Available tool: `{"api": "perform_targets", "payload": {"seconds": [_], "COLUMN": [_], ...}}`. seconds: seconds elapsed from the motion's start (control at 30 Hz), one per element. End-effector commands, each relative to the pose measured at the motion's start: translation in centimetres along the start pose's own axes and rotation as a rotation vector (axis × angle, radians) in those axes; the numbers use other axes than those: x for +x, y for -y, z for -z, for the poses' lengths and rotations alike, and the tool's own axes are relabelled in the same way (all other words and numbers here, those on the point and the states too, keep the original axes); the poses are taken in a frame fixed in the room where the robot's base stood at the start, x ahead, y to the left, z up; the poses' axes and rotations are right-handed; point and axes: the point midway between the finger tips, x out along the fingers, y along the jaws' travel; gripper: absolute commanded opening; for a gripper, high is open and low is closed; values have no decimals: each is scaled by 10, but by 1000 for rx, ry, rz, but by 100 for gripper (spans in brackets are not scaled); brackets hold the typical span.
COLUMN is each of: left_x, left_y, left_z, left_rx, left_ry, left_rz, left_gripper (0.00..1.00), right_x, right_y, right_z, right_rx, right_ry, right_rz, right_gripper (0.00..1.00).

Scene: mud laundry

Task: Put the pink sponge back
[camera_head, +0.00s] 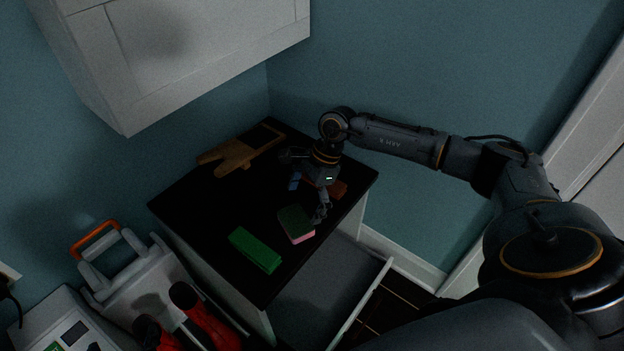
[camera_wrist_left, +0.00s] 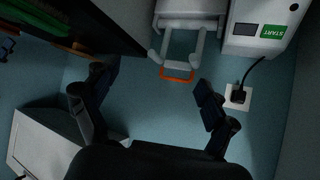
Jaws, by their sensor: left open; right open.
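The pink sponge (camera_head: 299,236) lies on the dark countertop (camera_head: 215,205) in the head view, near its front edge. Its top looks dark green and its side pink. My right gripper (camera_head: 308,197) is open above the countertop, just behind the sponge. One finger is close to the sponge's far right corner; I cannot tell whether it touches. My left gripper (camera_wrist_left: 155,80) is open and empty in the left wrist view, with wall and a white appliance beyond it. I cannot make it out in the head view.
A green block (camera_head: 255,250) lies left of the sponge, and a brown piece (camera_head: 338,189) lies behind the right gripper. A brown wooden item (camera_head: 238,156) is at the back. An open grey drawer (camera_head: 325,285) juts out below. A white cabinet (camera_head: 190,50) hangs above.

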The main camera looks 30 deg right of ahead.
Motion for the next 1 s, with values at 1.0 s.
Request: {"api": "perform_targets", "payload": {"seconds": [1.0], "left_x": [-27], "left_y": [8], "left_z": [-67], "left_rx": [-7], "left_ry": [344], "left_rz": [19], "left_gripper": [85], "right_x": [-72], "right_y": [-18], "right_z": [-270], "right_rx": [600], "right_ry": [1146], "right_rz": [-3], "right_gripper": [100]}}
